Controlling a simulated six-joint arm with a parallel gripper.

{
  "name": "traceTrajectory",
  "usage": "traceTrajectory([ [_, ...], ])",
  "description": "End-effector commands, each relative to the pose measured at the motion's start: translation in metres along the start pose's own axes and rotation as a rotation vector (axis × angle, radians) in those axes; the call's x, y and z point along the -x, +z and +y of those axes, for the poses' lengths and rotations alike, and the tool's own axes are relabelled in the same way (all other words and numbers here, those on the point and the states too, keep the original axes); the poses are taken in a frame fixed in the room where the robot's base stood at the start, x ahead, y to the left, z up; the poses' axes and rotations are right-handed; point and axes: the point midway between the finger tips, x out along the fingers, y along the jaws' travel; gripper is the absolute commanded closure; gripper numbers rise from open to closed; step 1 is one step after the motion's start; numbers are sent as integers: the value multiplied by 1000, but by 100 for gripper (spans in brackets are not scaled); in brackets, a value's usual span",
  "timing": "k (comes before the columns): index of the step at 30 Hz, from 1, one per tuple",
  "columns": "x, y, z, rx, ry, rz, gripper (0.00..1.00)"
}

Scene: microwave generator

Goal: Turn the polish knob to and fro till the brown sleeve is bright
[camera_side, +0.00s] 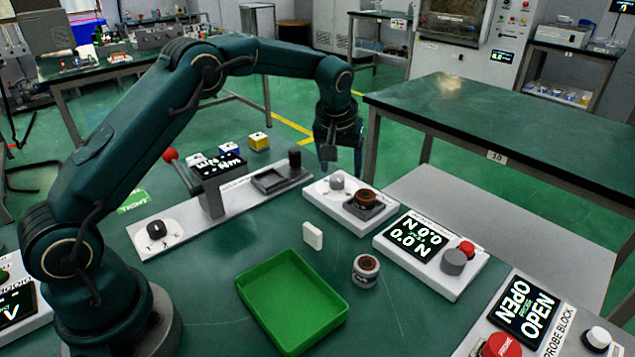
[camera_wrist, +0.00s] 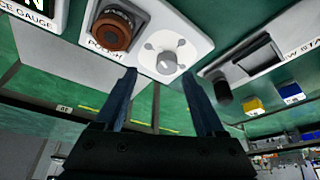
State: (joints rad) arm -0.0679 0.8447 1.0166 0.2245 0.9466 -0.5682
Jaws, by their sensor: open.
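The polish knob (camera_side: 337,181) is a small light-grey knob on a white panel, and it also shows in the wrist view (camera_wrist: 167,62). The brown sleeve (camera_side: 368,197) sits in a dark holder on the same panel, to the right of the knob. In the wrist view the sleeve (camera_wrist: 113,30) looks dull brown with a dark top. My gripper (camera_side: 327,161) is open and empty, beside the knob on its far side. In the wrist view its two fingers (camera_wrist: 159,76) point towards the knob, with visible space between them; contact cannot be told.
A gauge panel (camera_side: 440,272) stands to the right, with a probe block (camera_side: 565,338) nearer. A dark-screened station (camera_side: 220,180) with a red-tipped lever stands left. A green tray (camera_side: 252,290), a white block (camera_side: 312,235) and another brown-topped part (camera_side: 366,270) lie in front.

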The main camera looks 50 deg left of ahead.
Motion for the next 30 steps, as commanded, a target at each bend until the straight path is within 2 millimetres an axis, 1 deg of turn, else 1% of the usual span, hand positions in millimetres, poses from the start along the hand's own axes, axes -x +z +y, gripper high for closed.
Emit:
traceTrajectory([
  [5,5,-1,-11,7,8,2,28],
  [8,-5,-2,-12,10,7,2,28],
  [12,-23,-1,-12,10,7,1,28],
  [16,-36,-2,-11,10,9,3,28],
  [20,-42,-2,-11,10,9,4,28],
  [27,-43,-2,-11,10,10,5,28],
  [28,-43,-2,-11,10,10,5,32],
  [29,-43,-2,-11,10,10,5,44],
  [30,-43,-2,-11,10,10,5,59],
])
